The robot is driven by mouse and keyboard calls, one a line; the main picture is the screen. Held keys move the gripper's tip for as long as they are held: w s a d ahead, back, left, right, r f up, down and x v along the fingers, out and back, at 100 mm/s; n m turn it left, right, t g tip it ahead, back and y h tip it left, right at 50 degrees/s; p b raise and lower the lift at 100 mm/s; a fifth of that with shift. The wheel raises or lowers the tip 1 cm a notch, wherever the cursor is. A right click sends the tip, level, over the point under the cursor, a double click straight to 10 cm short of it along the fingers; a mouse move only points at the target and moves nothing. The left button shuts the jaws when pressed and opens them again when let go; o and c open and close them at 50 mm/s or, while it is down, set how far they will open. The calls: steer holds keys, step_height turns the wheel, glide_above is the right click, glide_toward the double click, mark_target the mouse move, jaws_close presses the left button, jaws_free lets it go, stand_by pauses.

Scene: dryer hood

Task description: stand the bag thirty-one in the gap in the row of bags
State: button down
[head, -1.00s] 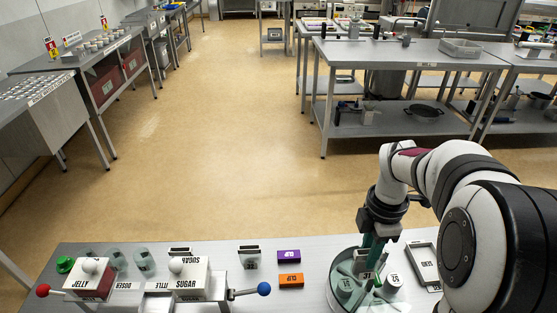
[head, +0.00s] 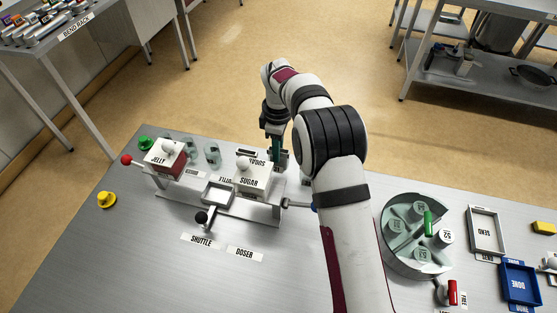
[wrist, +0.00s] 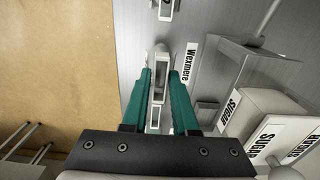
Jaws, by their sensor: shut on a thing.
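My gripper (head: 277,152) is at the far edge of the near table, just behind the sugar box (head: 252,181). In the wrist view its two teal fingers (wrist: 160,85) are shut on a pale, narrow piece (wrist: 159,78), which I take to be the bag thirty-one; its number is not readable here. Another pale holder-like piece (wrist: 166,10) stands beyond the fingertips, in line with it. A label reading Wexmere (wrist: 190,62) lies right of the fingers. In the head view my arm and the sugar box hide most of this spot, so the row and its gap cannot be made out.
The jelly box (head: 165,158) and clear cups (head: 212,153) stand left of the sugar box. A round tray (head: 388,258) with numbered pots is at right, beside the send tray (head: 486,232) and blue done tray (head: 520,283).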

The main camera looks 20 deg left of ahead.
step_height(320, 180, down, 3)
steer(key=shift+f, duration=0.2)
steer(key=c, duration=0.7)
jaws_free()
